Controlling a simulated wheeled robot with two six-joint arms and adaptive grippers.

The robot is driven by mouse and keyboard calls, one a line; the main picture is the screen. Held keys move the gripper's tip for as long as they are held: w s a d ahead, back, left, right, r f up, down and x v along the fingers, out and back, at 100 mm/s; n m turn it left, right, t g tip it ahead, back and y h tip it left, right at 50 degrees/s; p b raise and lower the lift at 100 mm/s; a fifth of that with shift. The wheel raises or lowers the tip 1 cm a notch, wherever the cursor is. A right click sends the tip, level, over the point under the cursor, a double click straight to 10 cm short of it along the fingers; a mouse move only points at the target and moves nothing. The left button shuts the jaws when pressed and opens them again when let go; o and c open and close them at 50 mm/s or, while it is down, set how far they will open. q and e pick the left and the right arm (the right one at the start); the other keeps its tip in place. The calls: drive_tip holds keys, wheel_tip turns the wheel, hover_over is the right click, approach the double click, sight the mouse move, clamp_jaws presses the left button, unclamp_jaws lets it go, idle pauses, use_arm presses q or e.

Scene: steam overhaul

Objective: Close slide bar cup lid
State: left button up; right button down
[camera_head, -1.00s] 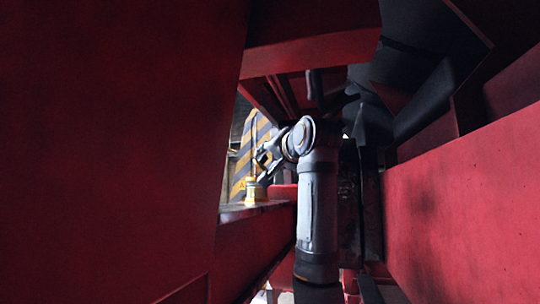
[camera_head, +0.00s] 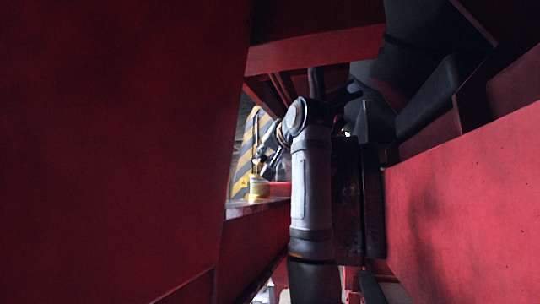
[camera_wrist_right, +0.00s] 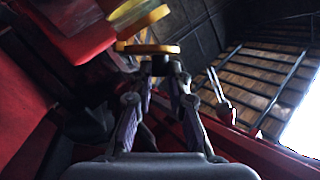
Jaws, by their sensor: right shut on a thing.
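The slide bar cup (camera_head: 259,188) is a small yellow, brass-like cup on a ledge, left of my right arm in the head view. My right gripper (camera_head: 262,160) is small and dark there, just above the cup. In the right wrist view, my right gripper (camera_wrist_right: 160,66) has its fingertips together at the yellow cup lid (camera_wrist_right: 148,48) and is shut on it. The yellow rim of the cup (camera_wrist_right: 145,20) shows just beyond the lid. The exact gap between lid and cup is hard to tell. My left gripper is not in view.
A large red panel (camera_head: 110,150) fills the left of the head view, and a red beam (camera_head: 465,200) stands at the right. A red overhead part (camera_head: 315,40) crosses above. My right arm reaches through this narrow gap. A striped yellow-black surface (camera_head: 242,160) stands behind the cup.

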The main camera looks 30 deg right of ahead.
sight(257, 161)
drive_tip(key=shift+w+a+n+g, duration=0.25)
drive_tip(key=shift+n+g, duration=0.3)
drive_tip(key=shift+n, duration=0.05)
drive_tip(key=shift+w+a+n+g, duration=0.25)
drive_tip(key=shift+n+g, duration=0.3)
drive_tip(key=shift+n, duration=0.05)
drive_tip(key=shift+w+a+f+n+g+h, duration=0.25)
drive_tip(key=shift+f+n+g+h, duration=0.1)
drive_tip(key=shift+n+g, duration=0.2)
drive_tip(key=shift+w+a+f+n+g+h, duration=0.1)
drive_tip(key=shift+w+f+n+g+h, duration=0.2)
drive_tip(key=shift+n+g, duration=0.25)
drive_tip(key=c, duration=1.3)
unclamp_jaws()
drive_tip(key=shift+w+f, duration=0.1)
drive_tip(key=v, duration=1.2)
drive_tip(key=shift+w+d, duration=0.1)
